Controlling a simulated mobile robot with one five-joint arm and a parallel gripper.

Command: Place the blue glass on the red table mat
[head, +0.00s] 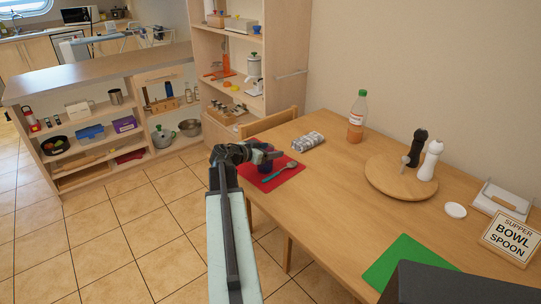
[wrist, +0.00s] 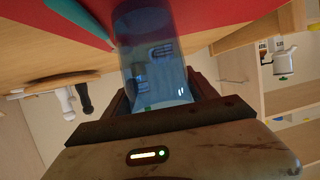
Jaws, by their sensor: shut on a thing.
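The blue glass (wrist: 150,62) is clear and tinted, and it sits between my gripper's jaws in the wrist view. In the head view the blue glass (head: 265,162) is a dark blue shape, partly hidden by my gripper (head: 257,155). My gripper is shut on the glass over the red table mat (head: 264,185). The mat (wrist: 205,15) lies behind the glass's far end in the wrist view. I cannot tell whether the glass touches the mat.
A teal spoon (head: 279,173) lies on the mat beside the glass. The table's middle is clear.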

